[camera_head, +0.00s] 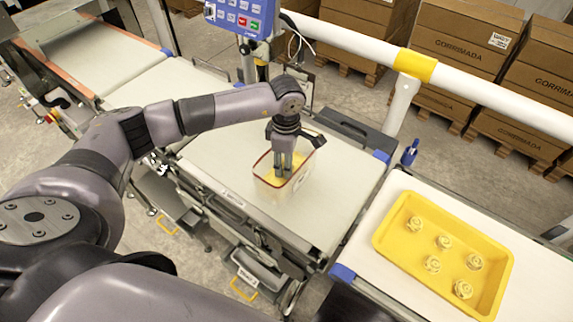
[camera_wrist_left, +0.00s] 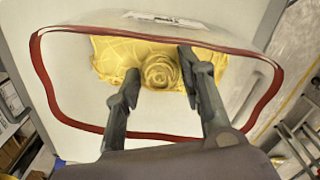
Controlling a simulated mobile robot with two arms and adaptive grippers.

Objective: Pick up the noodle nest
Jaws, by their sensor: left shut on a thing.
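My left gripper (camera_head: 284,172) points down into a clear tub with a dark red rim (camera_head: 306,160) on the weighing belt. In the left wrist view the two fingers (camera_wrist_left: 159,80) are shut on a pale yellow coiled noodle nest (camera_wrist_left: 160,70), one on each side of it. The nest is inside the rim of the tub (camera_wrist_left: 38,70), close to other yellow pasta (camera_wrist_left: 115,52). In the head view the fingers hide most of this nest. My right gripper is not in view.
A yellow tray (camera_head: 400,255) with several noodle nests (camera_head: 474,261) lies on the white surface at the right. A keypad box (camera_head: 240,15) and a white rail (camera_head: 345,40) stand behind the belt. Brown cartons (camera_head: 465,45) are beyond. The belt around the tub is clear.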

